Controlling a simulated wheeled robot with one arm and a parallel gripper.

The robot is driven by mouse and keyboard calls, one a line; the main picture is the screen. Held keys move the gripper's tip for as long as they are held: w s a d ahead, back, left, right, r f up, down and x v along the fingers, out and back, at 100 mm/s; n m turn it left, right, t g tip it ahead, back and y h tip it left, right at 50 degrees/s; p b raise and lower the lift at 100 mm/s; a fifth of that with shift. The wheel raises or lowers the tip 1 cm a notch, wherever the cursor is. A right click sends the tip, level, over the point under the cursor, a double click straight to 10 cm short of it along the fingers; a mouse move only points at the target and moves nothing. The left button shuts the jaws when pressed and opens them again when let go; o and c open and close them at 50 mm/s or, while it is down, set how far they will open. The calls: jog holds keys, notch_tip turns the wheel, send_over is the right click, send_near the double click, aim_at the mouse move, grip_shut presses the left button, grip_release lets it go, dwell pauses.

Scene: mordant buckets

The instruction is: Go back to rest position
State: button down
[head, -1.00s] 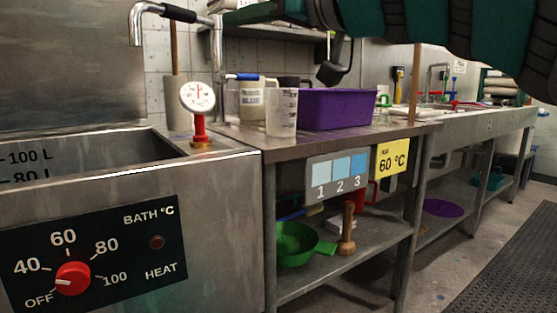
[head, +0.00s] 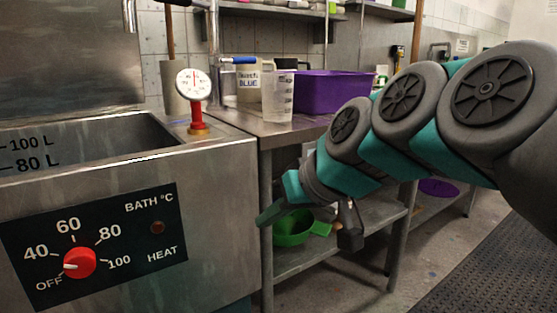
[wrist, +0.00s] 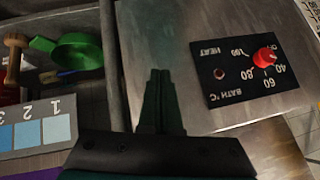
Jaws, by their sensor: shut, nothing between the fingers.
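My gripper (head: 264,216) hangs in front of the bench, between the steel bath and the lower shelf in the head view, pointing down and to the left. In the wrist view my gripper (wrist: 160,74) shows its two dark fingers pressed together, with nothing between them. My teal and grey arm crosses the right half of the head view and hides part of the bench front. The bath's control panel (head: 97,245), with a red knob (head: 79,263) turned near OFF, is left of the gripper. The panel (wrist: 252,72) appears upside down in the wrist view.
The steel bath (head: 222,185) carries a red-based dial thermometer (head: 195,98). A clear jug (head: 278,97) and a purple tub (head: 330,90) stand on the bench. A green pan (head: 290,230) sits on the lower shelf. Floor with a dark mat (head: 480,265) is open at right.

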jog(key=s+d+f+m+g+h+p, duration=0.1)
jog(key=s+d+f+m+g+h, duration=0.1)
jog(key=s+d+f, duration=0.6)
jog(key=s+d+f+m+g+h+p, duration=0.2)
jog(key=s+d+f, duration=0.6)
jog(key=s+f, duration=0.6)
jog(key=m+g+h, duration=0.1)
jog(key=g+h, duration=0.1)
jog(key=g, duration=0.1)
jog(key=shift+s+d+f+g+h, duration=0.2)
jog(key=shift+s+g+h, duration=0.05)
jog(key=shift+g+h, duration=0.15)
